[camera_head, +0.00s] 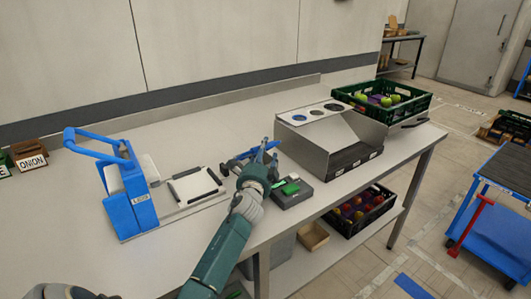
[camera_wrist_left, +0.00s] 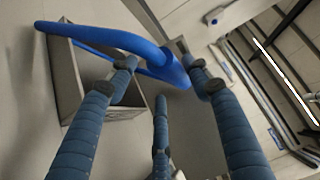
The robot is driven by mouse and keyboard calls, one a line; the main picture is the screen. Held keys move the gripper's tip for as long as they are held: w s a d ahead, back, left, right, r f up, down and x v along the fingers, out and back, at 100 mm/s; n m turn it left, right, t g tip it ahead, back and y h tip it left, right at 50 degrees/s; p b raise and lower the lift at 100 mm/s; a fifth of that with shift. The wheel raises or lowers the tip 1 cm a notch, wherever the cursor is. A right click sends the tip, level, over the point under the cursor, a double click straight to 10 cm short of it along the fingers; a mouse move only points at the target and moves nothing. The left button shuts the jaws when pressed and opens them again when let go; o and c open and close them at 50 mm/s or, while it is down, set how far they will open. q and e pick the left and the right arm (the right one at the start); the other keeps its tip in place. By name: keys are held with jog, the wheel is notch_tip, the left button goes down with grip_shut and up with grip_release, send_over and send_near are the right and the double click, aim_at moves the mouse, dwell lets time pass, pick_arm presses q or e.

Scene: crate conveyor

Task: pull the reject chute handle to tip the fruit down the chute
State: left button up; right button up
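A thick curved blue handle (camera_wrist_left: 115,35) shows in the left wrist view, in front of an open metal box (camera_wrist_left: 65,75). My left gripper (camera_wrist_left: 160,70) has its three fingers spread. The handle crosses near and between the fingertips; I cannot tell whether they touch it. In the head view, my left gripper (camera_head: 260,152) is over the table, left of the steel chute housing (camera_head: 312,146). The handle there cannot be told from the blue fingers. A green crate (camera_head: 412,106) holding green and purple fruit stands behind the housing.
A blue press (camera_head: 130,205) with a loop handle stands at the left of the table (camera_head: 110,265). A dark box with a green button (camera_head: 291,189) lies beside my wrist. Another fruit crate (camera_head: 352,232) sits on the lower shelf. A blue cart (camera_head: 497,232) stands at right.

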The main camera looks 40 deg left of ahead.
pick_arm(q)
jog(key=shift+d, duration=0.15)
jog(key=shift+d, duration=0.1)
jog(key=v, duration=1.2)
jog(key=shift+r, duration=0.1)
